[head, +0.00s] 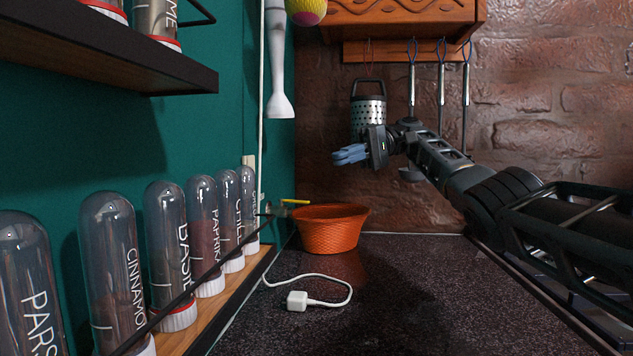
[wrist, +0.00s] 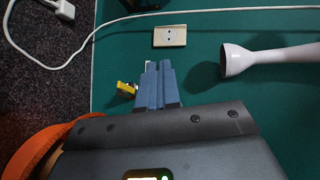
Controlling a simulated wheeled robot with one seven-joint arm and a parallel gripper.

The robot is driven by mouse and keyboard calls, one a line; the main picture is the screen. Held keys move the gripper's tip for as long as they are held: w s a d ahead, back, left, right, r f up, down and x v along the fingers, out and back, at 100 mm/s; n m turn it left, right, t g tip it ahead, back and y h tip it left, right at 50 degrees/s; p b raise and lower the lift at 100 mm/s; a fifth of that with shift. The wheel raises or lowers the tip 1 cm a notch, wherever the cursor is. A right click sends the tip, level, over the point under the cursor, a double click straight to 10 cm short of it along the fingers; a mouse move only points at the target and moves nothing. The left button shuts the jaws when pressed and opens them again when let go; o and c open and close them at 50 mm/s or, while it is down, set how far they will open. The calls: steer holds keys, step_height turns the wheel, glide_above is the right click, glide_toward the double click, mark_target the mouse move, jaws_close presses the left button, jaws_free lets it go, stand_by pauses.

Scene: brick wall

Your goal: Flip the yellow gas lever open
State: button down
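The yellow gas lever (head: 295,201) sticks out from a small metal fitting by the teal wall, just above the left rim of the orange basket. In the wrist view the lever (wrist: 127,88) is a short yellow piece just left of my fingers. My gripper (head: 350,154) has blue fingers and hangs in the air above and to the right of the lever. In the wrist view its fingers (wrist: 159,68) lie side by side with nothing seen between them. They appear apart from the lever. The fitting is hardly visible in the wrist view.
An orange basket (head: 330,232) stands under the lever on the dark counter. A white cable with a plug (head: 297,300) lies in front. Spice jars (head: 168,250) line the left shelf. A dark thin rod or pipe runs past them. A wall socket (wrist: 170,36) and white blender (wrist: 240,60) are near.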

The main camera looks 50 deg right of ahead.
mark_target(294, 201)
steer(key=a+n+t+h+p, duration=0.2)
steer(key=a+n+h, duration=0.3)
steer(key=a+h, duration=1.1)
steer(key=w+d+f+h+b, duration=0.2)
steer(key=w+d+f+b, duration=0.1)
steer(key=w+d+f, duration=0.3)
steer(key=shift+w+d+f+n, duration=0.3)
steer(key=shift+d+f, duration=0.75)
steer(key=shift+f, duration=0.1)
